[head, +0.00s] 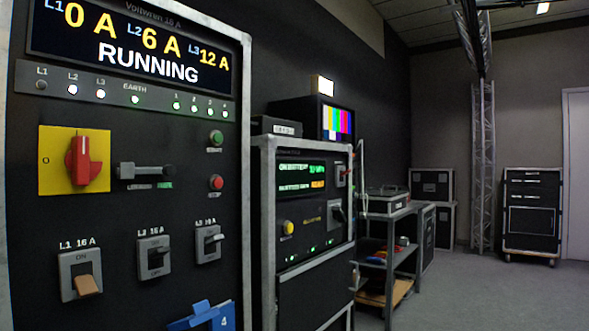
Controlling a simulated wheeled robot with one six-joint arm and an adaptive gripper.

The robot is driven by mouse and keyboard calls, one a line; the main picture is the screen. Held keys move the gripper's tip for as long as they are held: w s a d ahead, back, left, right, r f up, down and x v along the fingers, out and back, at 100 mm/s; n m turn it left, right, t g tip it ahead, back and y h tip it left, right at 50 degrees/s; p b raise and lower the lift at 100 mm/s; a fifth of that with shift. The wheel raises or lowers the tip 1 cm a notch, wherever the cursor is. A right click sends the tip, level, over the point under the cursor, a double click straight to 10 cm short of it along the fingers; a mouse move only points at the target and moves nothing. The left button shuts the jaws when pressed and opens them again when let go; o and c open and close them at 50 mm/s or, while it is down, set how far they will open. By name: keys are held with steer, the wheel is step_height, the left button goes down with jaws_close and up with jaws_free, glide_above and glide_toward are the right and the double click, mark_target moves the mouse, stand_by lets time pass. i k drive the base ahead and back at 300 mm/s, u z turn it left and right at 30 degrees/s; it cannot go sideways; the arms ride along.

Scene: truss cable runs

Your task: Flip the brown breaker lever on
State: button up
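The brown breaker lever (89,286) sits low on the left of the near black power panel, in a grey breaker housing (66,274) labelled L1 16 A. The lever points down, away from the ON mark at the top of the housing. The display (135,45) reads L1 0 A, L2 6 A, L3 12 A and RUNNING. The L1 lamp (41,85) is dark; the L2 and L3 lamps are lit. My gripper is not in view.
A red rotary switch (83,161) on a yellow plate sits above the brown lever. A blue hinged cover (204,316) juts out at the panel's bottom. A second rack (308,215), a shelf cart (388,252) and cases stand to the right. The grey floor (500,295) is clear at right.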

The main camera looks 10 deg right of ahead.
mark_target(86, 286)
steer(key=u, duration=1.3)
steer(key=k, duration=1.25)
steer(key=u, duration=0.65)
steer(key=i, duration=1.35)
steer(key=z, duration=0.5)
